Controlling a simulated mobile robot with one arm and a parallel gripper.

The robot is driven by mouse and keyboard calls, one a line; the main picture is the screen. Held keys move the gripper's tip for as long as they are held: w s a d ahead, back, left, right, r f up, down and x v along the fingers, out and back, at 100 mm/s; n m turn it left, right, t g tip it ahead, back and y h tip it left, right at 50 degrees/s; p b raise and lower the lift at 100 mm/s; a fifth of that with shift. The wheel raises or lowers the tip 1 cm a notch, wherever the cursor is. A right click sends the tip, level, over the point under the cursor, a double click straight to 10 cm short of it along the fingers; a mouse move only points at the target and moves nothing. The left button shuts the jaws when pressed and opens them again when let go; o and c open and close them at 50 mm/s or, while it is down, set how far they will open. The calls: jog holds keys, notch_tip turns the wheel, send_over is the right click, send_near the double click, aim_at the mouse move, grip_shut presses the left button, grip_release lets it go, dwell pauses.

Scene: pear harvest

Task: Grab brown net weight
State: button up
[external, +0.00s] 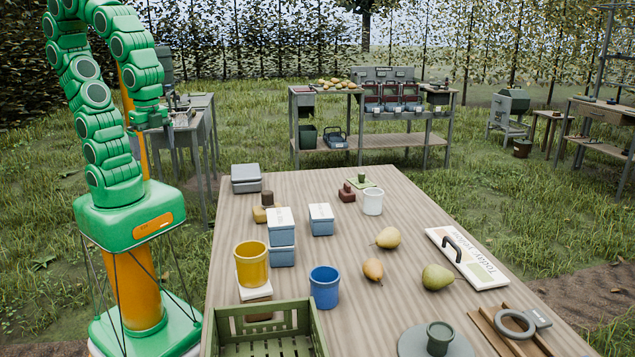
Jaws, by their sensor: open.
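A small reddish-brown block with a knob on top (347,193) sits towards the back of the wooden table (405,325), just left of a white cup (373,202). A darker brown cylinder (267,198) stands further left, behind the blue-and-white boxes, by a yellowish piece (260,215). I cannot tell for sure which of the two is the net weight. My gripper (151,122) is open and empty. It hangs at the end of my bent green arm, left of the table and well apart from both brown things.
Blue-and-white boxes (282,228), a yellow cup (251,263), a blue cup (324,287) and a green crate (262,325) crowd the left and front. Pears (388,238) and a lettered board (467,257) lie right. A grey box (246,178) stands back left.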

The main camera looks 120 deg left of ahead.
jog(key=w+a+f+m+t+y, duration=0.1)
jog(key=w+a+f+m+y, duration=0.2)
jog(key=w+a, duration=0.65)
jog(key=w+a+f+m+t+y, duration=0.25)
jog(key=w+a+m, duration=0.2)
jog(key=a, duration=0.95)
jog(key=w+a+f+m+t+y, duration=0.1)
jog(key=w+a+f+m+y, duration=0.15)
jog(key=w+a, duration=0.7)
jog(key=w+a+f+m+t+y, duration=0.1)
jog(key=a+f+m, duration=0.3)
jog(key=a, duration=0.3)
jog(key=a+f+m+t+y, duration=0.1)
jog(key=a+f+m, duration=0.25)
jog(key=a, duration=0.35)
jog(key=m+t, duration=0.3)
jog(key=m, duration=0.4)
send_near(345, 187)
jog(key=shift+w+a+f+g, duration=0.1)
jog(key=shift+w+a+g, duration=0.15)
jog(key=shift+w+a, duration=0.65)
jog(key=shift+a+f+m, duration=0.1)
jog(key=shift+f+m, duration=0.25)
jog(key=shift+f, duration=0.2)
jog(key=shift+x, duration=3.95)
jog(key=shift+w+r, duration=0.15)
jog(key=shift+w, duration=0.05)
